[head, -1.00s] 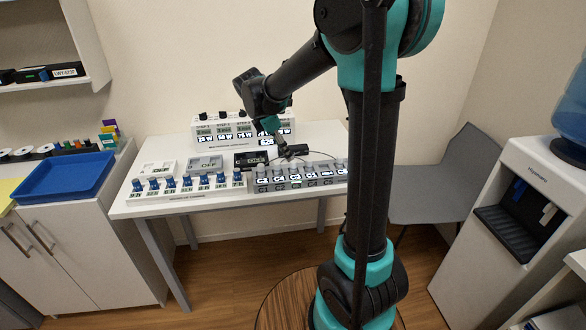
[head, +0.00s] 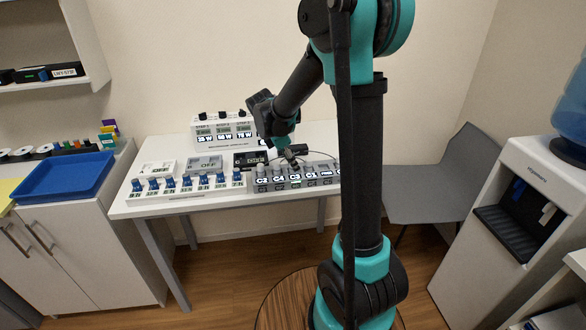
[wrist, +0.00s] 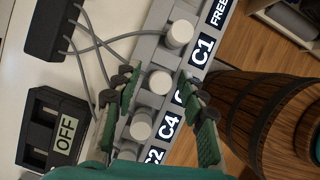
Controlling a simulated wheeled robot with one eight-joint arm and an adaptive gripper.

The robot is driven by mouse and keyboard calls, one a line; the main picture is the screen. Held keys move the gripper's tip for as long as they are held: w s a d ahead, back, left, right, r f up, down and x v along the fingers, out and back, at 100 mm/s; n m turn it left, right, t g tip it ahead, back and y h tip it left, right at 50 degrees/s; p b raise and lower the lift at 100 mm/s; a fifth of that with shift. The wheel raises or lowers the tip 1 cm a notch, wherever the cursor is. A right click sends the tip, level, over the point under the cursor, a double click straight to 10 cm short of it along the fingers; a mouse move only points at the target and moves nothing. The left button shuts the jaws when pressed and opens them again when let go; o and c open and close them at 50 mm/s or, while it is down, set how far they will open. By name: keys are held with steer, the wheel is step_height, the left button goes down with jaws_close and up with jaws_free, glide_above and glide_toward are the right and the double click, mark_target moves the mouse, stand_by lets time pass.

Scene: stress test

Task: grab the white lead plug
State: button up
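Several white round plugs stand in a row in a grey labelled strip (head: 320,182) on the white table; the strip also shows in the wrist view (wrist: 151,103). In the wrist view, one white plug (wrist: 160,82) is between my gripper's fingertips (wrist: 155,80), by a partly hidden label. Other white plugs are near C1 (wrist: 180,34) and nearer my palm (wrist: 141,126). My gripper is open, with gaps visible on both sides of the middle plug. In the head view it is over the strip's back edge. Which plug is the white lead plug I cannot tell.
Grey cables run from a black box (wrist: 54,25) toward the strip. A black unit marked OFF (wrist: 62,130) is beside it. A row of blue switches (head: 187,184) is left of the strip, a white panel (head: 222,131) behind. A wooden barrel (wrist: 258,110) is close by.

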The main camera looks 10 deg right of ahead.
jaws_close()
steer(key=shift+r, duration=0.15)
